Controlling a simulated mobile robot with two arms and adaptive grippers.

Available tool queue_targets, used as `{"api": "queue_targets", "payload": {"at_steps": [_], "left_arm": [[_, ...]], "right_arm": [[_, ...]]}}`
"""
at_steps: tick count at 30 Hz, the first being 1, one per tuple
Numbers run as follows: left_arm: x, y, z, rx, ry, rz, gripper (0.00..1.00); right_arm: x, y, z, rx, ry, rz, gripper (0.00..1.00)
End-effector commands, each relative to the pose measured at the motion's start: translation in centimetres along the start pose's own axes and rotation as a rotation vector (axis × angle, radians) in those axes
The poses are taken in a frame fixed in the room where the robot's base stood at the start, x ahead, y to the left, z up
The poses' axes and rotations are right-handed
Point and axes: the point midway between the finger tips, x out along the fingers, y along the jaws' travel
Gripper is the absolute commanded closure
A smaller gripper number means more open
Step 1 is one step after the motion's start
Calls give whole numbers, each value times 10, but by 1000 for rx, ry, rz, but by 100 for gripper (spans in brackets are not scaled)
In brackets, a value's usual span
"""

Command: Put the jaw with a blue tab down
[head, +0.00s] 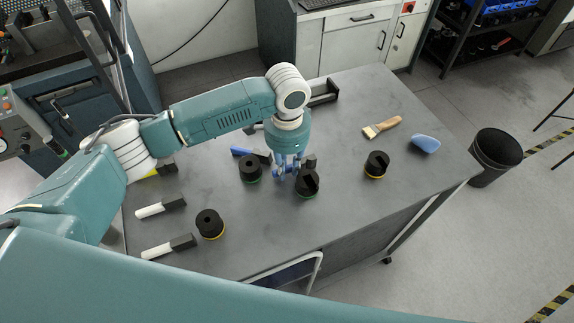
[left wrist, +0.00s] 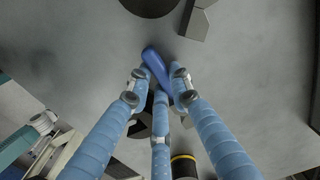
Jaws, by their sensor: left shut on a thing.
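My left gripper (head: 283,170) hangs over the middle of the grey table. Its blue fingers are shut on a jaw with a blue tab (left wrist: 155,65); the tab shows between the fingers in the left wrist view. The held jaw's dark body (head: 310,160) seems to show right of the fingers, partly hidden. I cannot tell whether it touches the table. Another blue-tabbed jaw (head: 241,152) lies left of the gripper, behind a black round holder with a green ring (head: 250,170). A second green-ringed holder (head: 307,184) stands just right of the fingers. My right gripper is not in view.
Orange-ringed holders stand at left (head: 210,224) and right (head: 376,165). White-tabbed jaws (head: 160,207) (head: 168,247) and a yellow-tabbed one (head: 160,171) lie left. A brush (head: 382,127), a blue object (head: 425,144) and a black tray (head: 324,92) lie farther right and back. The front right tabletop is clear.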

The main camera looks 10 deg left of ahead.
Motion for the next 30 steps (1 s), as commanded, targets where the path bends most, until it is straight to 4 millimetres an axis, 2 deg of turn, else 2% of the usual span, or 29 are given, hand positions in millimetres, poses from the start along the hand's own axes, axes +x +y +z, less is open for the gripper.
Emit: {"api": "queue_targets", "payload": {"at_steps": [3, 4, 6, 14, 19, 23, 30], "left_arm": [[2, 0, -1, 0, 2, 0, 100], [2, 0, 0, 1, 1, 0, 74], [2, 0, 0, 0, 0, 0, 62], [2, 0, 0, 0, 0, 0, 62], [-8, -1, -1, 1, 2, -2, 62], [-31, -1, -2, 2, 5, -3, 62], [-83, -1, -2, 1, 4, -2, 62]], "right_arm": [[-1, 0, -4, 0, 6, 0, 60], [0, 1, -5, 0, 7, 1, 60], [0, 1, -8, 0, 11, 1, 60], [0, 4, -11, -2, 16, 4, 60], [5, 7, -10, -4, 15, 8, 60], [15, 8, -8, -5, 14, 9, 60], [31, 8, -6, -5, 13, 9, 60]]}}
